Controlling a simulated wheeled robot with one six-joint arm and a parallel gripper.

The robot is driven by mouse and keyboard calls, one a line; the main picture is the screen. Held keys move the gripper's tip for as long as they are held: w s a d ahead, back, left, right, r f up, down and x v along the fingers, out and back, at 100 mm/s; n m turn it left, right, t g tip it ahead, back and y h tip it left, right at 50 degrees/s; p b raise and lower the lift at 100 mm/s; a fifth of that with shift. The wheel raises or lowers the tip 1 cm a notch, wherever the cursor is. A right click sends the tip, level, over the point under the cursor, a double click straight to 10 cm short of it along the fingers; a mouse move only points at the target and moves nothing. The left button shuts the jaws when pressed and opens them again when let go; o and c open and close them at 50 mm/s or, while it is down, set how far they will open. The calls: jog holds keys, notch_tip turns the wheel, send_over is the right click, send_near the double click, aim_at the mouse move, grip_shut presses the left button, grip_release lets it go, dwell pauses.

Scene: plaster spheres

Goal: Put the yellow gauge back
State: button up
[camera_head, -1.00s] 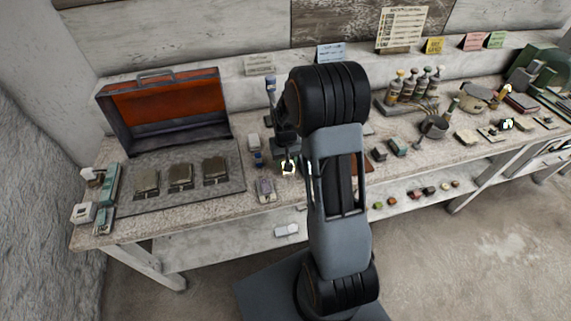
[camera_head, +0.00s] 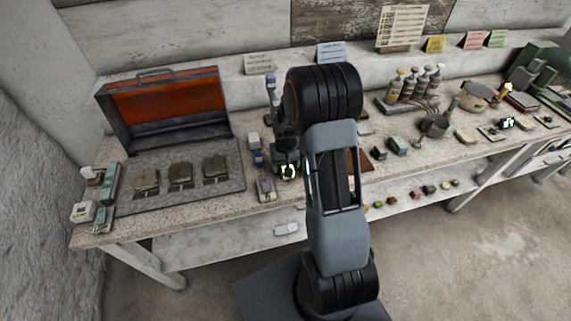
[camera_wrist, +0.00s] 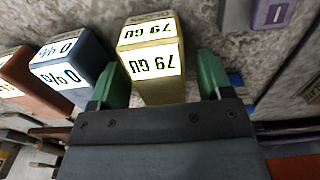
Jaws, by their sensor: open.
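The yellow gauge (camera_wrist: 154,60) is a yellow block with white labels reading "79 GU", upside down in the wrist view. It stands between the green fingertips of my gripper (camera_wrist: 161,78). The gripper is open. The left finger is close to the block's side, and a gap shows at the right finger. I cannot tell if either touches. In the head view my gripper (camera_head: 287,160) is low over the bench front, and the gauge's pale label (camera_head: 288,172) shows just below it. The arm hides part of the bench behind.
A blue block (camera_wrist: 70,65) labelled "0/0%" stands close left, with a brown block (camera_wrist: 18,75) beyond. A purple-labelled block (camera_wrist: 270,14) lies at upper right. An open red-lined case (camera_head: 165,100) and a grey mat (camera_head: 235,178) with three blocks are left. Bottles (camera_head: 412,86) stand right.

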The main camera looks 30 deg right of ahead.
notch_tip(320, 180, up, 12)
jog(key=s+a+r+n+t, duration=0.1)
jog(key=s+a+r, duration=0.3)
jog(key=s, duration=0.4)
jog(key=s+a+r+n+t, duration=0.1)
jog(key=s+a+r+t, duration=0.2)
jog(key=s+a+r, duration=0.2)
jog(key=s+r, duration=0.1)
jog(key=s, duration=0.2)
jog(key=shift+a, duration=0.25)
